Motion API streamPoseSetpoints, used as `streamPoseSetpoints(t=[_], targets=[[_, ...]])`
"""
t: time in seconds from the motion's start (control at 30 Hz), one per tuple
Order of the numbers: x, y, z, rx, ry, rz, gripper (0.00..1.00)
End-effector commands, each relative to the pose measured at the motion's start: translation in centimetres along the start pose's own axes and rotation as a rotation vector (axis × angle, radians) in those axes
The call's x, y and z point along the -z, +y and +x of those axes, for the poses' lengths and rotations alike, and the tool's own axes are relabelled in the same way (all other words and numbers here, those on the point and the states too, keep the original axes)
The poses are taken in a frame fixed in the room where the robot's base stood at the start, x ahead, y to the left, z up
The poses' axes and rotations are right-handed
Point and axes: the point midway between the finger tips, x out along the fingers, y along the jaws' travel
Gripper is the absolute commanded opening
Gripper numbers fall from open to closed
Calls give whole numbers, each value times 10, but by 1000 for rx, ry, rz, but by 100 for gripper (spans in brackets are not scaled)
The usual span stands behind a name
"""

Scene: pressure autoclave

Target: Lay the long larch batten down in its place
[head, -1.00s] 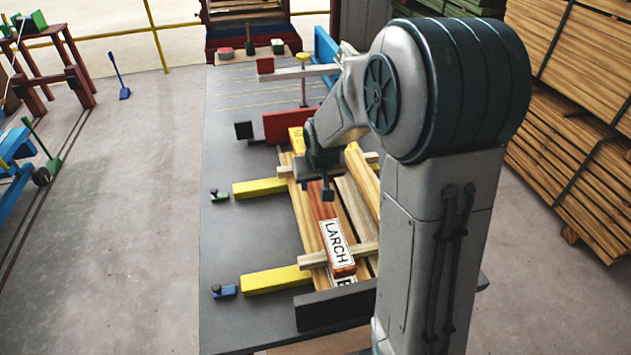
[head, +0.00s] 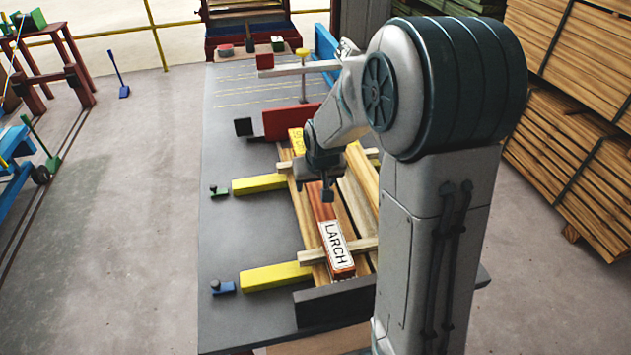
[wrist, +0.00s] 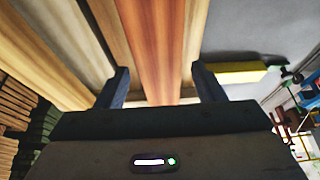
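The long larch batten (head: 340,258) is reddish, with a white LARCH label near its front end. It lies lengthwise over the light cross-sticks (head: 364,246) on top of the pale boards (head: 309,225). My gripper (head: 320,190) is just above its middle part. In the wrist view, the red-brown batten (wrist: 163,45) runs between my two dark fingers. The fingers stand apart, with a visible gap on each side of it, so my gripper (wrist: 161,86) looks open. The batten's far part is hidden behind my wrist in the head view.
Two yellow blocks (head: 276,276) lie at the left of the boards. A black stop (head: 325,304) stands at the front, a red stop (head: 290,122) at the back. A clamp-like bar (head: 300,68) stands behind.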

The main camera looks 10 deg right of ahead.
Motion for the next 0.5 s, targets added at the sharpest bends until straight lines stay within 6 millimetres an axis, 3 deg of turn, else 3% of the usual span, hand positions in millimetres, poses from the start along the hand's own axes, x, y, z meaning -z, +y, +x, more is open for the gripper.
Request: streamPoseSetpoints(t=[0.27,0.5], targets=[[1,0,-2,0,0,0,62],[6,1,-25,-1,5,1,62]])
